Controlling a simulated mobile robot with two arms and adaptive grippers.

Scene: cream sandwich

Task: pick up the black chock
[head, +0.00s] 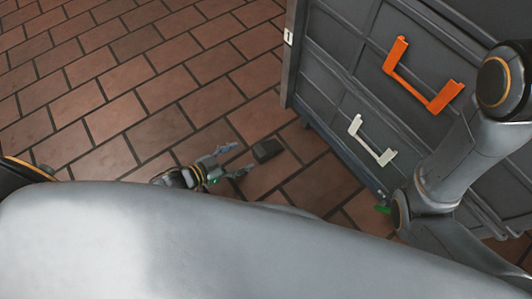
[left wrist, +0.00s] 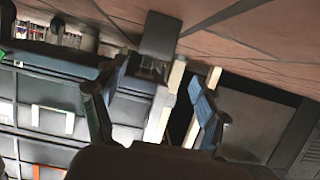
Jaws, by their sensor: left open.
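The black chock (head: 267,150) is a small dark block lying on the brick floor, left of the grey cabinet. In the left wrist view the chock (left wrist: 160,35) shows at the top centre, beyond the fingertips. My left gripper (head: 237,160) is low over the floor, just left of the chock, with its fingers spread and pointing at it. In the left wrist view the gripper (left wrist: 162,75) is open with nothing between its fingers. The chock appears apart from both fingers. My right arm is at the right of the head view, but its gripper cannot be seen.
A large grey cabinet (head: 345,65) stands on the right, with an orange handle (head: 408,82) and a white handle (head: 368,147). Its lower edge is close to the chock's right. The brick floor (head: 120,90) at the left is clear. My own body covers the bottom of the head view.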

